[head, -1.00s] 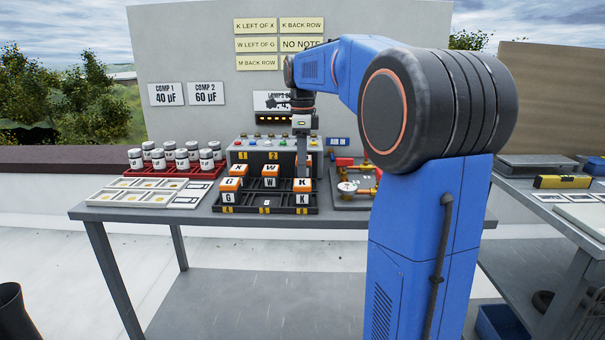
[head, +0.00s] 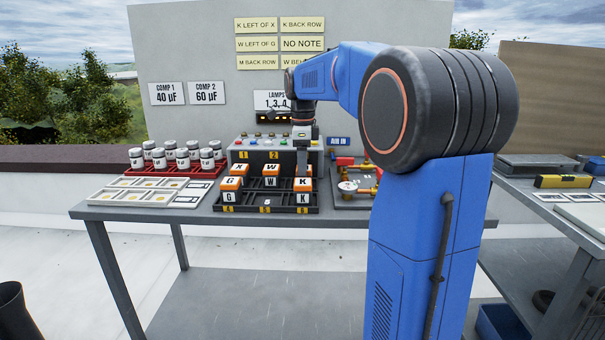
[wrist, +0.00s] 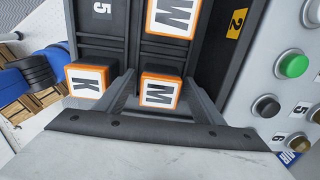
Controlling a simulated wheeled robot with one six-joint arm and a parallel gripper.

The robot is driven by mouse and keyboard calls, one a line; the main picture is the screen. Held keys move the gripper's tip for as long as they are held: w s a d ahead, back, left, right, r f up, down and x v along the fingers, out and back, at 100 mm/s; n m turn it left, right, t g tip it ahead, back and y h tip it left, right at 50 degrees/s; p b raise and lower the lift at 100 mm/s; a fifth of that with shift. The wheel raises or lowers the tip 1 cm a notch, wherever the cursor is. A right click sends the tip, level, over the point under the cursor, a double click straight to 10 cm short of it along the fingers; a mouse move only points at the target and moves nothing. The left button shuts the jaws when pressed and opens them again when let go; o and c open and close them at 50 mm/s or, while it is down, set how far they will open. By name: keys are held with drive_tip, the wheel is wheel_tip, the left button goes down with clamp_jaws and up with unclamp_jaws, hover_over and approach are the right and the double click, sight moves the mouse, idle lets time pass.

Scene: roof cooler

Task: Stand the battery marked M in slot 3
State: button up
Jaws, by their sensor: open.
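The battery marked M (wrist: 160,92) is an orange-edged block with a white top, standing at the right end of the rack's back row. My gripper (wrist: 162,90) has its fingers apart, one on each side of it. In the head view my gripper (head: 303,165) comes down from above and mostly hides this battery. The black battery rack (head: 264,207) shows labels 1 and 2 behind it and several more on its front edge. The label for slot 3 is hidden. I cannot tell whether the fingers touch the battery or whether it is fully seated.
The K battery (head: 303,190) stands just in front of M. A W battery (head: 270,174) stands in the back middle, a G battery (head: 231,190) front left. The front middle slot is empty. A panel with buttons (wrist: 293,66) stands close behind; pipework (head: 358,180) is at right.

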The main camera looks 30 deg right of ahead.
wheel_tip(320, 180, up, 12)
drive_tip(key=shift+r, duration=0.15)
idle(0.4)
drive_tip(key=s+a+f+n, duration=0.1)
drive_tip(key=s, duration=0.1)
drive_tip(key=s+a+f+n, duration=0.1)
drive_tip(key=s+a+n, duration=0.1)
drive_tip(key=s+a+f+n+t, duration=0.1)
drive_tip(key=s+a+n, duration=0.1)
drive_tip(key=shift+s+a, duration=0.2)
drive_tip(key=shift+s, duration=0.15)
drive_tip(key=s+a+f+n+t, duration=0.2)
drive_tip(key=s+a+f+n, duration=0.3)
drive_tip(key=s+f+n, duration=0.5)
drive_tip(key=s+a+f+n+t, duration=0.1)
drive_tip(key=s+a+f+n, duration=0.4)
drive_tip(key=s+f+n, duration=0.4)
drive_tip(key=s+f, duration=0.4)
drive_tip(key=shift+s+a+f+n+t, duration=0.2)
drive_tip(key=shift+s+f+n+t, duration=0.05)
drive_tip(key=shift+f+n+t, duration=0.15)
